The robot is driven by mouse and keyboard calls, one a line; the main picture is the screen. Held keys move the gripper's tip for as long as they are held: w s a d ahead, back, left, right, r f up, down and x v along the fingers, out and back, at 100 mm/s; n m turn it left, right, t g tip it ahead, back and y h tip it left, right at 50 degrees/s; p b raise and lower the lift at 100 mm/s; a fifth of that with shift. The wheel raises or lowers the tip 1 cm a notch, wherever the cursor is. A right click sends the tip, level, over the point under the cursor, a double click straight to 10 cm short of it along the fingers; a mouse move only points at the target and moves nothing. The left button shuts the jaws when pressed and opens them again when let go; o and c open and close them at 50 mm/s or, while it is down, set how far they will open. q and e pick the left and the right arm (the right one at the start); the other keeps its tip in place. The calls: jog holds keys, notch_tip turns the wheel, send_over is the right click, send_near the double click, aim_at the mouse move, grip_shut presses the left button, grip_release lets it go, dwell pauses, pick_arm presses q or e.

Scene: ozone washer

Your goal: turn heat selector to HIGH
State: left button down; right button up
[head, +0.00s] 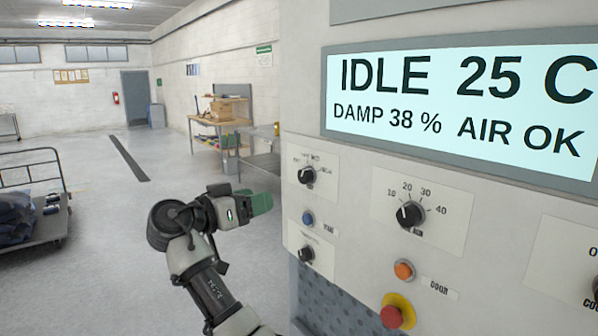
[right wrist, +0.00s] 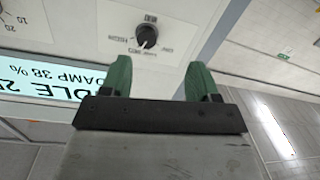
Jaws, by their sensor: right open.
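A small black selector knob (head: 306,175) sits on a white plate at the upper left of the machine's front panel. Its labels are too small to read, so I cannot confirm that it is the heat selector or read its setting. The same knob shows upside down in the right wrist view (right wrist: 147,36), beyond the gap between my fingertips. My right gripper (head: 262,203) has green fingertips and is left of the panel, apart from the knob. In the right wrist view its two fingers (right wrist: 160,78) stand wide apart with nothing between them. My left gripper is not in view.
The display (head: 460,105) reads IDLE 25 C, DAMP 38 %, AIR OK. A numbered dial (head: 410,214), a blue button (head: 308,219), a lower black knob (head: 306,254), an orange button (head: 404,270) and a red button (head: 392,316) are nearby. Open floor lies left of the machine.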

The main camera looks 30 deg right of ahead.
aim_at(302, 178)
jog(key=shift+m+g, duration=0.5)
jog(key=shift+m, duration=0.3)
jog(key=d+r+p, duration=0.1)
jog(key=d+p, duration=0.1)
jog(key=d, duration=0.1)
jog(key=d+p, duration=0.2)
jog(key=d, duration=0.1)
jog(key=d+r+p, duration=0.1)
jog(key=d+p, duration=0.1)
jog(key=d, duration=0.2)
jog(key=shift+r, duration=0.35)
jog(key=shift+w+d+f, duration=0.1)
jog(key=shift+d+f, duration=0.05)
jog(key=shift+d, duration=0.15)
